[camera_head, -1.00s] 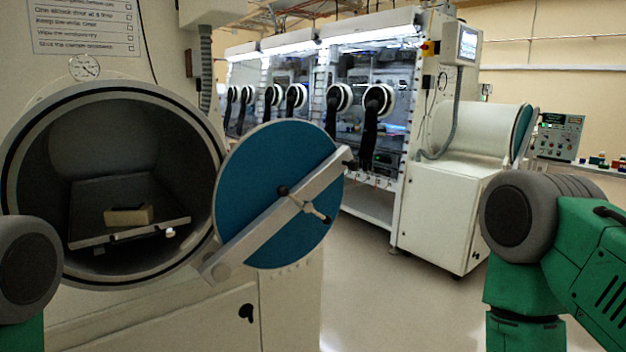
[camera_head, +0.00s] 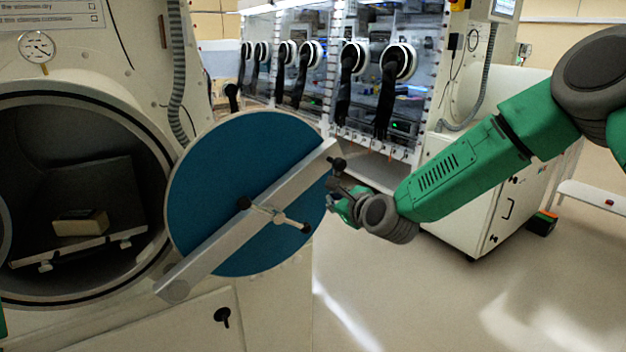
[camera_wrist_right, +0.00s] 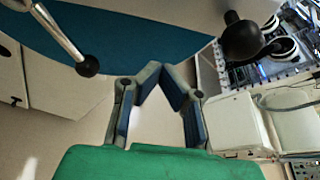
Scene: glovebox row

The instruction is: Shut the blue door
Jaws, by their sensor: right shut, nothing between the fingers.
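The blue round door (camera_head: 225,165) stands open to the right of the round chamber opening (camera_head: 75,190). A grey diagonal bar (camera_head: 215,245) crosses it, with a handle with dark knobs at its middle and a dark knob (camera_head: 338,164) at the bar's upper end. In the right wrist view the door's blue face (camera_wrist_right: 135,40) and the bar-end knob (camera_wrist_right: 242,40) show beyond the fingers. My right gripper (camera_head: 338,193) is shut and empty, just right of the door's edge below that knob. Its fingers (camera_wrist_right: 155,85) show in the wrist view. My left gripper is out of view.
Inside the chamber a tray (camera_head: 130,234) holds a small tan box (camera_head: 80,222). A row of gloveboxes (camera_head: 320,70) and a white cabinet (camera_head: 480,200) stand behind. The floor (camera_head: 400,290) at right front is clear.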

